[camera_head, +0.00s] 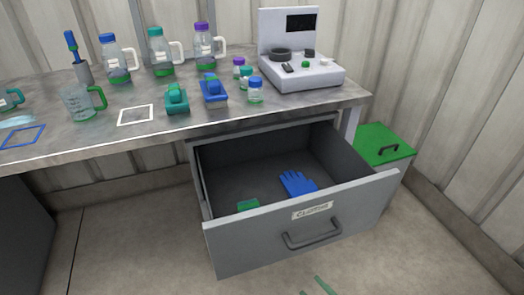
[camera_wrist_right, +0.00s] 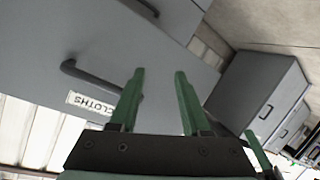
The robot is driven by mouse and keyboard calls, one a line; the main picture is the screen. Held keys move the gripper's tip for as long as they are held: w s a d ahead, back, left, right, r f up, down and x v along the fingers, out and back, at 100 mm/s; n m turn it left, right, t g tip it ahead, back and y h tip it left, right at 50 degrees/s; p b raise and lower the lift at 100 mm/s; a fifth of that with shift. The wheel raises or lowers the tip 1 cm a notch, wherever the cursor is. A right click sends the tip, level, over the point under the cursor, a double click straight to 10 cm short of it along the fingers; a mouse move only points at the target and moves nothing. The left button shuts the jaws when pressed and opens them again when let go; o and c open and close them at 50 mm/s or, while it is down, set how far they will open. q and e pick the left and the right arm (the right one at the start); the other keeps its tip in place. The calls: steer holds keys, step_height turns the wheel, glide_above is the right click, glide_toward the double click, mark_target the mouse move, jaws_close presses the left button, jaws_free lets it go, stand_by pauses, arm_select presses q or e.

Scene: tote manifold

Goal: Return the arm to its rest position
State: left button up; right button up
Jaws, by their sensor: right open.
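My right gripper (camera_head: 318,286) shows only as green fingertips at the bottom edge of the head view, below and in front of the open drawer (camera_head: 300,238). In the right wrist view the two green fingers of this gripper (camera_wrist_right: 159,75) stand apart with nothing between them. The drawer front with its dark handle (camera_wrist_right: 98,82) and CLOTHS label (camera_wrist_right: 92,103) lies beyond the fingers, apart from them as far as I can tell. The rest of my right arm is hidden. My left gripper is not in view.
The drawer holds a blue glove (camera_head: 297,183) and a small green item (camera_head: 248,205). Above it, the workbench (camera_head: 60,142) carries bottles, a beaker (camera_head: 80,104) and a white instrument (camera_head: 300,75). A green-lidded bin (camera_head: 385,140) stands right. Floor is clear at the lower left.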

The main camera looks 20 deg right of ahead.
steer(key=w+a+r+m+g, duration=0.1)
steer(key=a+r+m+g, duration=0.15)
steer(key=a+m, duration=0.3)
arm_select(q)
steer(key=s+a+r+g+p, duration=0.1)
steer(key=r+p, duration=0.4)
steer(key=p, duration=0.5)
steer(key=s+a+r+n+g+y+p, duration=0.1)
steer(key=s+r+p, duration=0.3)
steer(key=p, duration=0.6)
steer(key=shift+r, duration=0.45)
arm_select(e)
steer(key=s+d+r+g+h, duration=0.1)
steer(key=s+r, duration=0.4)
steer(key=r, duration=0.5)
steer(key=shift+d+g, duration=0.45)
steer(key=shift+g, duration=0.1)
steer(key=shift+r+m, duration=0.1)
steer(key=shift+m, duration=0.15)
